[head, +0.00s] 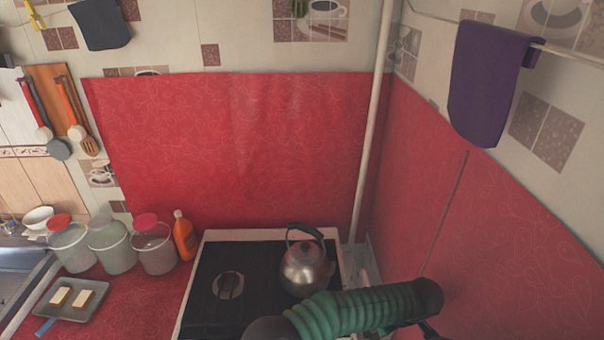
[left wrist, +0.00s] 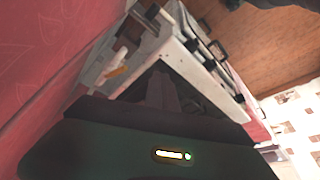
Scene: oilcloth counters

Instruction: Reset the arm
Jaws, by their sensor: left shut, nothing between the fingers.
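My left gripper (left wrist: 163,78) shows in the left wrist view as a dark shape pointing at the white stove side. It looks shut, with nothing held. Its fingertips are dim and hard to make out. In the head view a green ribbed sleeve of my arm crosses the lower right, in front of the stove's right front; no gripper shows there. My right gripper is in neither view.
A steel kettle (head: 305,268) stands on the right of the stove (head: 205,290). Jars (head: 112,247), an orange bottle (head: 184,236) and a grey tray (head: 92,306) with two pale blocks are left. A purple towel (head: 487,85) hangs right. Red walls close the corner.

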